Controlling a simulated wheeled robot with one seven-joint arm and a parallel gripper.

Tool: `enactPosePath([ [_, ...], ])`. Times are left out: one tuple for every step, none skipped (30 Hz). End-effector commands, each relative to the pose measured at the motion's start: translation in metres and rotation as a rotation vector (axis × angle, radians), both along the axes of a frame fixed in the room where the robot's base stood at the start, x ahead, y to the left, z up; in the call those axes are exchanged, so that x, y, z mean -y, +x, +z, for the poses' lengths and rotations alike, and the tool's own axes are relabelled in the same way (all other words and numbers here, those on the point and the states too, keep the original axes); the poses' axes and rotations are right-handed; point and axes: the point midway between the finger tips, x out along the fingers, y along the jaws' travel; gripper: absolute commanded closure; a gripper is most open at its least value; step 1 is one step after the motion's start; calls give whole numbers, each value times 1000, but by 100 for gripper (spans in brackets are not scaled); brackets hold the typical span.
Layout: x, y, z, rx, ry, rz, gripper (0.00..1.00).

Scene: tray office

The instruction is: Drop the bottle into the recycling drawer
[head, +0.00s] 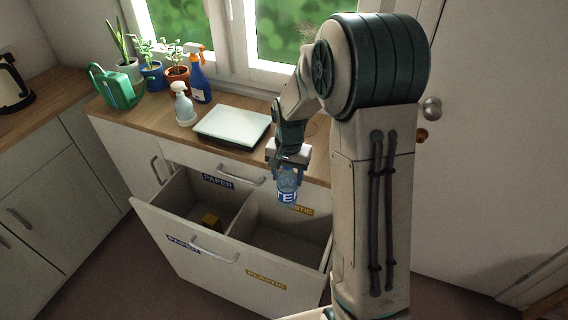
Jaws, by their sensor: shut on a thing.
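My gripper (287,165) is shut on a blue water bottle (287,190) with a white-lettered label. It holds the bottle upright, its lower part in front of the plastic side of the drawer in the head view. The recycling drawer (190,262) is pulled open below the counter. A divider (243,222) splits it into a left compartment marked PAPER and a right compartment marked PLASTIC. The part of the plastic compartment (285,235) that I see looks empty. How high the bottle is over the drawer rim is hard to tell.
On the counter (150,122) stand a white tray (233,126), a white spray bottle (183,104), a blue spray bottle (199,80), potted plants (150,72) and a green watering can (116,88). A kettle (14,85) is at far left. A door (490,150) is at right.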

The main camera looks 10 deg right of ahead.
Motion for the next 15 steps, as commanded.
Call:
enactPosePath([
  [0, 0, -4, -1, 1, 0, 81],
  [0, 0, -6, -1, 1, 0, 81],
  [0, 0, -9, -1, 1, 0, 81],
  [0, 0, -12, -1, 1, 1, 81],
  [0, 0, -15, -1, 1, 1, 81],
  [-1, 0, -19, -1, 0, 1, 81],
  [-1, 0, -23, -1, 0, 1, 81],
  [0, 0, -26, -1, 0, 1, 81],
  [0, 0, -31, -1, 0, 1, 81],
  [0, -1, -35, -2, 0, 0, 81],
  [0, -1, -39, -2, 0, 0, 81],
  [0, -1, -44, -2, 0, 0, 81],
  [0, 0, -47, -1, 0, -1, 81],
  [0, 0, -51, -1, 0, -1, 81],
  [0, 0, -54, -1, 0, -1, 81],
])
